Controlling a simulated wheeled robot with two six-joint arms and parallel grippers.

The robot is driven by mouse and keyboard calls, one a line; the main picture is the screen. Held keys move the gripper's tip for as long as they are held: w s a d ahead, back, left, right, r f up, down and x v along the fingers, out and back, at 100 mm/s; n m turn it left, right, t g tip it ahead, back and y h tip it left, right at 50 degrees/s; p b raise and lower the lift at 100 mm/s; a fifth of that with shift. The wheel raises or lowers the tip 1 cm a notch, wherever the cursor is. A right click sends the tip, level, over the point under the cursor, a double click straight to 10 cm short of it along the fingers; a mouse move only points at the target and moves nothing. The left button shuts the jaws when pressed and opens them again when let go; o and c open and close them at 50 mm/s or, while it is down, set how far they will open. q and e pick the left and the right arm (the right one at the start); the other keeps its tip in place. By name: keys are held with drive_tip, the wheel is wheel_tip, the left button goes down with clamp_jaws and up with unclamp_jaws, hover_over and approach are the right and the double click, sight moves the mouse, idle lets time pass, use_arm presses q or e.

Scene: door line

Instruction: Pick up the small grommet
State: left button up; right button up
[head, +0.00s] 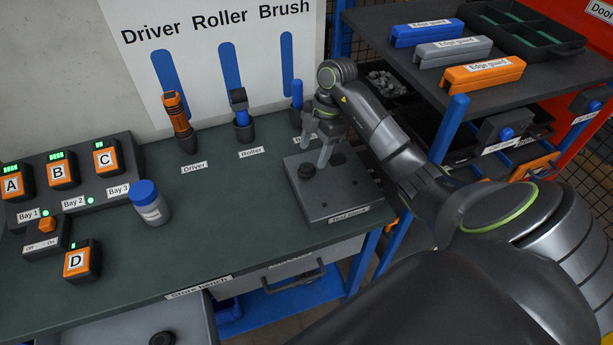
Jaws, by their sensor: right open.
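A small dark round piece (306,171), which looks like the small grommet, sits on the left rear part of a grey block (345,196) with a label on its front edge. My right gripper (319,157) is open, pointing down over the block, just to the right of and very close to the dark piece. I cannot tell whether a finger touches it. Another dark round piece (162,339) lies at the bottom edge, partly cut off, on a grey surface. My left gripper is out of view.
The green bench holds a charger (68,187) with batteries, loose battery D (82,261), a blue-capped jar (150,204), a driver (178,118) and a roller (242,115). A shelf cart (400,25) with edge guards stands at right. The bench centre is clear.

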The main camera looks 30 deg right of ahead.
sight(308, 166)
drive_tip(key=shift+w+b+x, duration=0.2)
drive_tip(key=shift+b+x, duration=2.25)
drive_tip(key=shift+x, duration=0.4)
drive_tip(key=shift+d, duration=0.15)
drive_tip(key=shift+c, duration=0.4)
drive_tip(key=c, duration=1)
drive_tip(key=shift+c, duration=0.2)
drive_tip(key=shift+r, duration=0.1)
drive_tip(key=shift+r, duration=0.55)
wheel_tip(308, 166, up, 9)
drive_tip(key=p, duration=0.8)
